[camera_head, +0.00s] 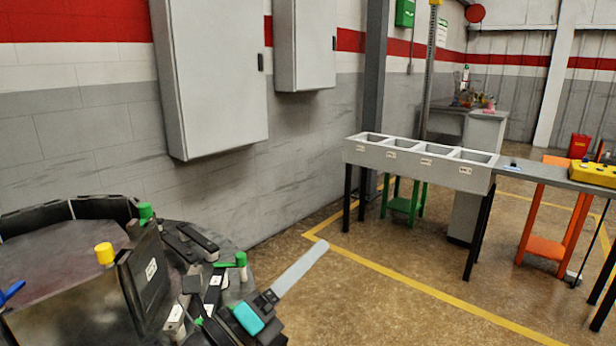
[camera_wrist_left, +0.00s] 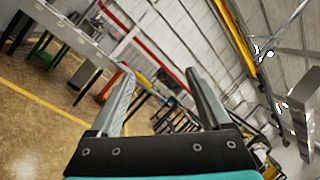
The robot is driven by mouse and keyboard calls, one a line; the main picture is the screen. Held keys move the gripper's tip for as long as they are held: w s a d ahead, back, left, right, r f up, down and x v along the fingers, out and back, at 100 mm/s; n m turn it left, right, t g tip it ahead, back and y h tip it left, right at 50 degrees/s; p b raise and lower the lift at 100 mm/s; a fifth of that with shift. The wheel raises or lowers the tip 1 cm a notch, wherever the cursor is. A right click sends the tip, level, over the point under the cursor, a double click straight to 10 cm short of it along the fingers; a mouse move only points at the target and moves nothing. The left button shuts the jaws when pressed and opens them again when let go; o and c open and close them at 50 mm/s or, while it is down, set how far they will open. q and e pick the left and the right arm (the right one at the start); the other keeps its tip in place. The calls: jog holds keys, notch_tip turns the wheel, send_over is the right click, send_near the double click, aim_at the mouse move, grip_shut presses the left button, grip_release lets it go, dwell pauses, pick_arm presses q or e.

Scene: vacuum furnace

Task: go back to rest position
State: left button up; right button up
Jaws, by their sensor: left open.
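My left gripper (camera_head: 318,246) reaches in at the bottom of the head view, with teal and black parts and pale grey fingers. It points up and to the right over bare floor, and its fingers overlap into one strip there. In the left wrist view my left gripper (camera_wrist_left: 157,72) has its two fingers wide apart with nothing between them. It touches nothing that I can see. My right gripper is in neither view.
The dark round furnace (camera_head: 65,270) with green and yellow knobs stands at the lower left, close to my left arm. A grey four-bin table (camera_head: 420,165), an orange stand (camera_head: 545,215) and a yellow control box (camera_head: 592,172) are farther right. The middle floor is clear.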

pick_arm(q)
jog(key=a+f+n+t+y, duration=0.2)
jog(key=a+f+n+y, duration=0.25)
jog(key=n+y, duration=0.4)
jog(key=a+f+n+t+y, duration=0.1)
jog(key=a+f+n+y, duration=0.35)
jog(key=n, duration=0.65)
jog(key=s+a+f+n+g+y, duration=0.4)
jog(key=s+a+f+n+g, duration=0.25)
jog(key=f+n, duration=0.2)
jog(key=s+f+n+g+h, duration=0.1)
jog(key=s+f+n+g, duration=0.3)
jog(key=s, duration=0.5)
jog(key=s+f+n+g+h, duration=0.1)
jog(key=s+f+g, duration=0.3)
jog(key=s+f, duration=0.4)
notch_tip(320, 180, down, 21)
jog(key=s+g, duration=0.2)
jog(key=s, duration=0.1)
jog(key=s+a+f, duration=0.2)
jog(key=s+f, duration=1.1)
jog(key=s, duration=0.2)
jog(key=shift+a+f+g+y, duration=0.25)
jog(key=shift+a+g+y, duration=0.05)
jog(key=shift+a+g, duration=0.05)
